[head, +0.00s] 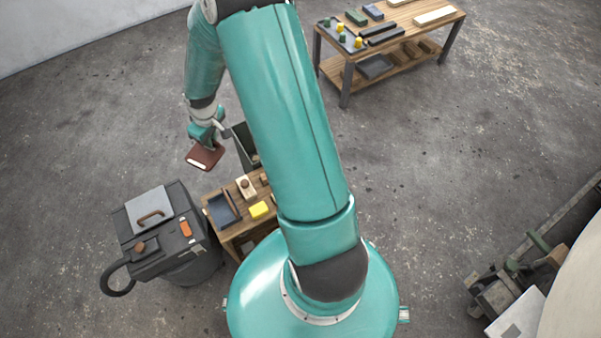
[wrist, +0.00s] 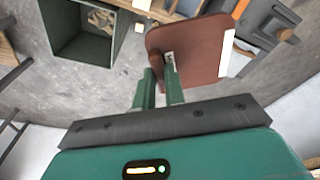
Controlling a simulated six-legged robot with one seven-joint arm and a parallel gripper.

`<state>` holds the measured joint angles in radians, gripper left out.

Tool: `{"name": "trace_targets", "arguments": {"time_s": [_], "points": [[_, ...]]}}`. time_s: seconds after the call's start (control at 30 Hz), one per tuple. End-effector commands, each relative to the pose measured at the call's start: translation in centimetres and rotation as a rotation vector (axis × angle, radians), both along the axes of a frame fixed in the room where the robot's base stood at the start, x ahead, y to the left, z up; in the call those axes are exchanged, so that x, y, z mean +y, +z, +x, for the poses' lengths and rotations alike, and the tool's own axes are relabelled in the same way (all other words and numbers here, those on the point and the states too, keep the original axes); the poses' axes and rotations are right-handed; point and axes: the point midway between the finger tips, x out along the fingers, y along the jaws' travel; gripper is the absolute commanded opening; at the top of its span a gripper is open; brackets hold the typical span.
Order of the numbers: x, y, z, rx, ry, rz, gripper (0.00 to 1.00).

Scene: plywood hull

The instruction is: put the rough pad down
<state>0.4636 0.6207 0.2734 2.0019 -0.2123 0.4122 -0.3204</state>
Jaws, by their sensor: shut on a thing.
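The rough pad (head: 205,156) is a reddish-brown flat block with a pale strip along one edge. My gripper (head: 212,138) is shut on it and holds it in the air, beyond the small wooden table. In the wrist view the pad (wrist: 190,46) sits at the tips of the green fingers (wrist: 160,85), which close on a part at its near edge. The pad looks clear of every surface. Its far side is hidden.
A small wooden table (head: 232,228) holds a dark tray (head: 222,208), a yellow block (head: 259,210) and wooden blocks. A dark open bin (head: 241,146) stands behind it. A grey vacuum machine (head: 172,240) stands left. A workbench (head: 398,40) is at the back right.

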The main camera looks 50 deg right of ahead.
Motion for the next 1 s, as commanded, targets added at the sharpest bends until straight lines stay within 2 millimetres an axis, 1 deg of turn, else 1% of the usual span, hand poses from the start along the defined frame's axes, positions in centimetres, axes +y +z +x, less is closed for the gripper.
{"name": "trace_targets", "arguments": {"time_s": [0.03, 0.17, 0.37, 0.47, 0.57, 0.6, 0.67, 0.7, 0.8, 0.9, 1.0], "points": [[-1.4, -0.9, -1.0, 0.004, 0.025, 0.003, 0.00], [-4.2, -2.8, -3.4, 0.003, 0.126, 0.004, 0.00], [-8.4, -5.9, -7.8, 0.002, 0.302, 0.006, 0.00], [-10.4, -7.5, -10.4, 0.001, 0.409, 0.006, 0.00], [-12.1, -9.3, -13.4, 0.000, 0.532, 0.007, 0.00], [-12.7, -10.0, -14.7, -0.001, 0.587, 0.008, 0.00], [-13.4, -11.1, -16.9, -0.001, 0.676, 0.009, 0.00], [-13.8, -11.8, -18.3, -0.001, 0.738, 0.009, 0.00], [-14.2, -13.1, -21.0, -0.002, 0.873, 0.006, 0.00], [-14.2, -13.8, -22.6, -0.003, 0.963, 0.004, 0.00], [-14.5, -14.3, -22.8, -0.003, 1.003, 0.002, 0.00]]}}
